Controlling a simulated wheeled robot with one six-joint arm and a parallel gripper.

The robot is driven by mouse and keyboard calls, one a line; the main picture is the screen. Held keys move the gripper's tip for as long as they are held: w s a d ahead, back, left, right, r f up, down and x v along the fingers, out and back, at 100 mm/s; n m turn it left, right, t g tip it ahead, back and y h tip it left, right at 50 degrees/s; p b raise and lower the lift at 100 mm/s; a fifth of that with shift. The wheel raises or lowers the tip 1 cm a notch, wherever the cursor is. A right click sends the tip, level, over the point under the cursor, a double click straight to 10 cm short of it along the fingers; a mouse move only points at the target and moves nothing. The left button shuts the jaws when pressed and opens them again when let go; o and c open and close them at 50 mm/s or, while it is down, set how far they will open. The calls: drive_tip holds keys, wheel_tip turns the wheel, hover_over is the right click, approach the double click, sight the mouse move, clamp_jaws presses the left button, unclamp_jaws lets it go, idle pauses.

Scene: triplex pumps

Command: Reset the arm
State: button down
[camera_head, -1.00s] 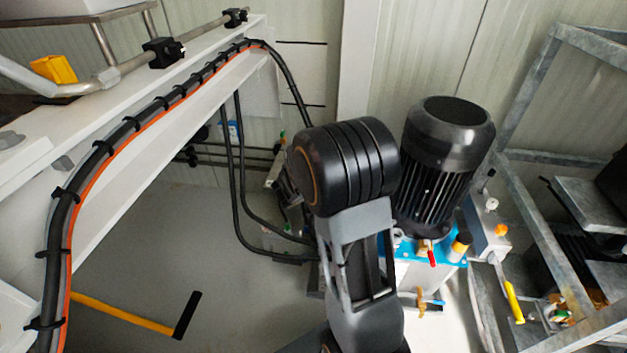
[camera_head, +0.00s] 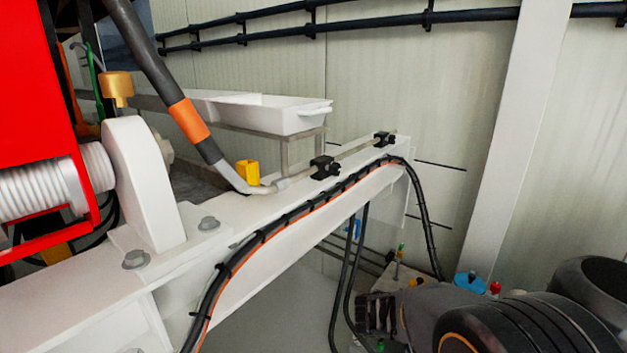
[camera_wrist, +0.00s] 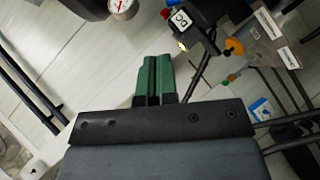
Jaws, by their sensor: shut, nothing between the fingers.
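My gripper (camera_wrist: 154,78) shows in the wrist view as two green fingers side by side, shut with nothing between them. Its fingertips point toward pale panels and touch nothing that I can see. In the head view, part of my own dark arm (camera_head: 510,325) shows at the lower right.
A white beam (camera_head: 290,215) with black and orange cables crosses the head view. A red machine (camera_head: 30,110) stands at the left, and a white tray (camera_head: 265,112) behind the beam. The wrist view shows a gauge (camera_wrist: 122,8) and a black box (camera_wrist: 190,25) nearby.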

drive_tip(key=s+a+r+y+p, duration=0.3)
drive_tip(key=a+r+y+p, duration=0.1)
drive_tip(key=r+p, duration=0.3)
drive_tip(key=s+a+r+n+y+p, duration=0.1)
drive_tip(key=s+a+r+y+p, duration=0.3)
drive_tip(key=r+p, duration=0.3)
drive_tip(key=s+a+r+n+y+p, duration=0.1)
drive_tip(key=s+a+r+y+p, duration=0.2)
drive_tip(key=r, duration=1)
drive_tip(key=a+y+p, duration=0.2)
drive_tip(key=p, duration=0.3)
drive_tip(key=shift+s+r, duration=0.35)
drive_tip(key=shift+d, duration=0.1)
